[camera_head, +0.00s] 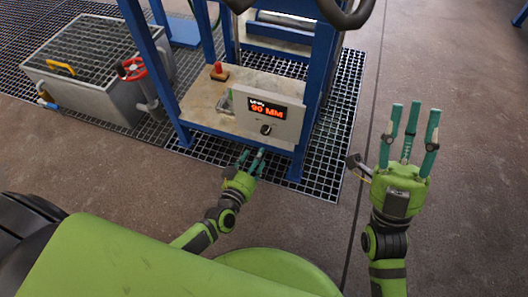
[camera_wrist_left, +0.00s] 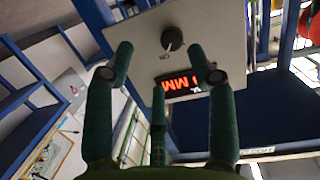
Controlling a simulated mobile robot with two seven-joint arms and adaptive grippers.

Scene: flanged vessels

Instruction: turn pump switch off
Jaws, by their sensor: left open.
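The pump switch is a black rotary knob (camera_head: 265,129) on a light grey control panel (camera_head: 286,124), below a display with red digits (camera_head: 266,110). In the left wrist view the knob (camera_wrist_left: 172,38) shows near the top middle, with a small pointer mark on it, and the display (camera_wrist_left: 180,83) lies below it. My left gripper (camera_head: 252,156) is open and empty, just in front of and below the panel, with its fingers towards the knob and apart from it. My right gripper (camera_head: 411,125) has its fingers spread, open and empty, to the right of the frame over the floor.
The panel sits on a blue steel frame (camera_head: 319,75). A red button (camera_head: 218,68) stands on the shelf left of it. A grey tank (camera_head: 80,60) and a red valve wheel (camera_head: 131,69) are further left. The brown floor on the right is clear.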

